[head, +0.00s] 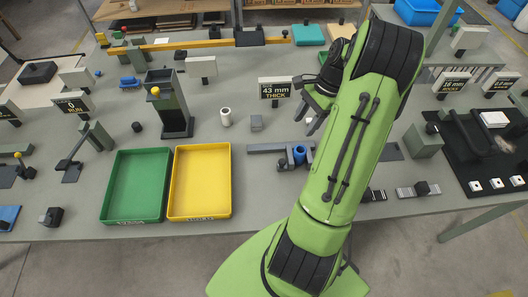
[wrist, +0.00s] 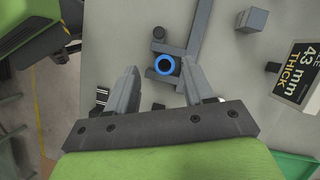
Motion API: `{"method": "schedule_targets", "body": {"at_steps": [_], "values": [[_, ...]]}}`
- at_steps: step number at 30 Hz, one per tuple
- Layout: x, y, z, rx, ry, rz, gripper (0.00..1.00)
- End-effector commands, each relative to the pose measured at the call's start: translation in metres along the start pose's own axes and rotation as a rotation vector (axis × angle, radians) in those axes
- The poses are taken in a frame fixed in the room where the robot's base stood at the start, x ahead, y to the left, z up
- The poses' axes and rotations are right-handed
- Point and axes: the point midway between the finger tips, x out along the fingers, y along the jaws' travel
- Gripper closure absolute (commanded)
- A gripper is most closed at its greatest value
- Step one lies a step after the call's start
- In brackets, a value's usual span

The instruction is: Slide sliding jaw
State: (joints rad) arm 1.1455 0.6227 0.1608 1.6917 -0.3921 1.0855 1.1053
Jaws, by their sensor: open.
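A grey caliper-like gauge (head: 266,149) lies on the bench, with a long bar and crosswise jaw pieces. It also shows in the wrist view (wrist: 203,28). A grey crosspiece (wrist: 172,48), perhaps the sliding jaw, stands off the bar; I cannot tell for certain which piece slides. A blue ring-shaped part (wrist: 165,65) is beside the crosspiece; it looks like a blue cylinder in the head view (head: 299,153). My gripper (wrist: 158,82) is open and empty, its fingers spread on either side below the blue part. In the head view my gripper (head: 312,115) is above the bench, behind the gauge.
A "43 mm THICK" sign (head: 275,89) and a small grey block (head: 256,122) stand near the gauge. A yellow tray (head: 202,212) and a green tray (head: 136,210) are to the left. A grey block (head: 424,140) is to the right. Bench around the small block is bare.

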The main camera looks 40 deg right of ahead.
Motion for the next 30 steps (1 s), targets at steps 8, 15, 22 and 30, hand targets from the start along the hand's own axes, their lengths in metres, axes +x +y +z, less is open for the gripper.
{"method": "schedule_targets", "body": {"at_steps": [8,15,22,30], "values": [[0.056,0.001,0.0,-0.001,-0.005,0.006,0.48],[0.116,0.001,0.0,-0.003,-0.004,0.005,0.48],[0.154,0.001,0.0,-0.002,-0.002,0.003,0.48],[0.159,0.0,0.0,-0.003,0.001,0.001,0.48]]}}
